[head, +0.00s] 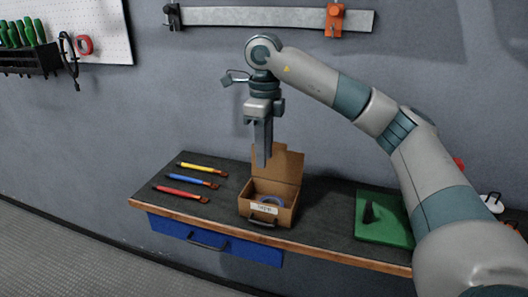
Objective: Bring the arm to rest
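My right arm comes in from the right and reaches over the workbench. My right gripper (262,155) points down above the open cardboard box (286,213), in front of its raised lid. The fingers look close together, but the view does not show clearly whether they are shut. I see nothing held in them. My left gripper is not in view.
The workbench (325,222) carries yellow, blue and red brushes at left, and a green mat (384,219) with a dark object at right. A blue drawer (215,241) is below. A metal rail (260,17) hangs on the wall.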

